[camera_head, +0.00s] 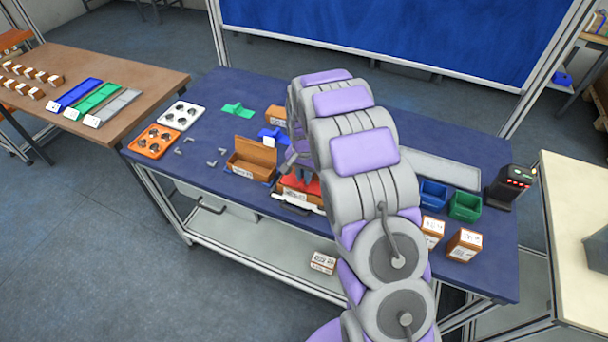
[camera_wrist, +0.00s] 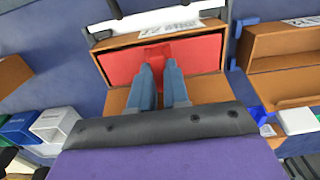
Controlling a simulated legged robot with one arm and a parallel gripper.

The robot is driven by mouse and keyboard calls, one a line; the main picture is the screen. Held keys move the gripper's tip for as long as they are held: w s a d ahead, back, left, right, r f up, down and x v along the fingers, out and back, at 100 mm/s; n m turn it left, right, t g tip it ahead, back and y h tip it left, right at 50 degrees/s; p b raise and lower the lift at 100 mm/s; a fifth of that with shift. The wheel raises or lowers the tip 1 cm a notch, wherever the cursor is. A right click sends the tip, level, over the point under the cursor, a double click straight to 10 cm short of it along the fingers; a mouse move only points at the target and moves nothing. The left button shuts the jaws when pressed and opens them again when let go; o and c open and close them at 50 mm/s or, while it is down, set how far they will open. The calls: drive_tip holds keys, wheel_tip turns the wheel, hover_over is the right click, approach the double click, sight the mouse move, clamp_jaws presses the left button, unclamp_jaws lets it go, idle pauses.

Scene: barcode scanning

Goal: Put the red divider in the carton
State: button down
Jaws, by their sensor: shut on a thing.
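A red divider (camera_head: 309,187) is at the open brown carton (camera_head: 290,186) near the front edge of the blue table. In the wrist view the red divider (camera_wrist: 200,53) lies flat within the carton's rim (camera_wrist: 122,42) and spans most of its opening. My gripper (camera_wrist: 158,64) is over it with both fingers pointing down at the raised red tab in its middle, shut on that tab. How deep the divider sits, and whether it touches the carton's floor, I cannot tell. In the head view my arm hides part of the carton.
A second open carton (camera_head: 241,170) stands close by on the left, with a blue piece (camera_head: 272,136) behind it. Orange (camera_head: 146,148) and white trays (camera_head: 172,118) lie farther left. Blue (camera_head: 433,191) and green bins (camera_head: 465,203), small boxes (camera_head: 465,246) and a black scanner (camera_head: 506,192) stand right.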

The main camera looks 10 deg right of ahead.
drive_tip(key=shift+f, duration=0.45)
drive_tip(key=shift+f, duration=0.15)
drive_tip(key=c, duration=1.1)
unclamp_jaws()
